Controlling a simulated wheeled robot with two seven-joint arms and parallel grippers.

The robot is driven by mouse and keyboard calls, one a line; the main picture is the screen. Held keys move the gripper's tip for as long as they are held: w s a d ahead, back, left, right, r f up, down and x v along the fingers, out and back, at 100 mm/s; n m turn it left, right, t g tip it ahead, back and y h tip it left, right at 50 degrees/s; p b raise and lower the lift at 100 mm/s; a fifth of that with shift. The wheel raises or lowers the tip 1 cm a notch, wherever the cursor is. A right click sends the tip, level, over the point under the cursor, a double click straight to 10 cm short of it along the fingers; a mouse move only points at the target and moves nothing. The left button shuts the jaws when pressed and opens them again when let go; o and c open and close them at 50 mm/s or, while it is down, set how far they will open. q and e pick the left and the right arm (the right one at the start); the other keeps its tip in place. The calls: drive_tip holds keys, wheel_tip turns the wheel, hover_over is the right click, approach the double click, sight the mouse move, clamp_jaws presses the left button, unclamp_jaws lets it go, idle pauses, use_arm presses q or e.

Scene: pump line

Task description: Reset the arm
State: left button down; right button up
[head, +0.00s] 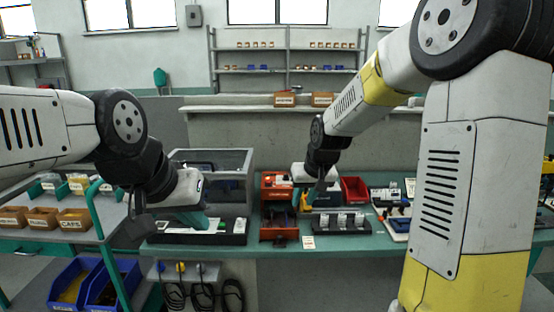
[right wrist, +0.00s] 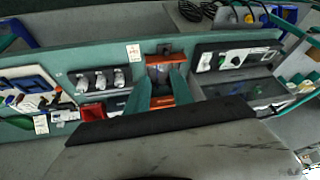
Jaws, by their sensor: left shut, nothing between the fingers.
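My left gripper (head: 205,224) has teal fingers and is shut with nothing held, just above the black-edged tray (head: 232,238) in front of the clear-sided box. My right gripper (head: 308,199) hangs over the bench beside the red-orange fixture (head: 279,210). In the right wrist view its two teal fingers (right wrist: 160,86) stand apart, with the orange fixture (right wrist: 158,58) showing between and beyond them. I see nothing held between them.
The clear-sided box (head: 232,162) stands behind my left gripper. A black rack with several pale parts (head: 342,224) and a red bin (head: 355,188) are right of the fixture. A shelf cart with bins (head: 75,218) is at left. Blue bins (head: 75,283) sit lower.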

drive_tip(key=s+d+r, duration=0.2)
drive_tip(key=s+r, duration=0.1)
drive_tip(key=s, duration=0.5)
drive_tip(key=s+d+r+m+t, duration=0.1)
drive_tip(key=s+d+r, duration=0.1)
drive_tip(key=s, duration=0.6)
drive_tip(key=s+d+r, duration=0.2)
drive_tip(key=s+r, duration=0.3)
drive_tip(key=s, duration=0.4)
drive_tip(key=shift+d+m, duration=0.25)
drive_tip(key=shift+m, duration=0.05)
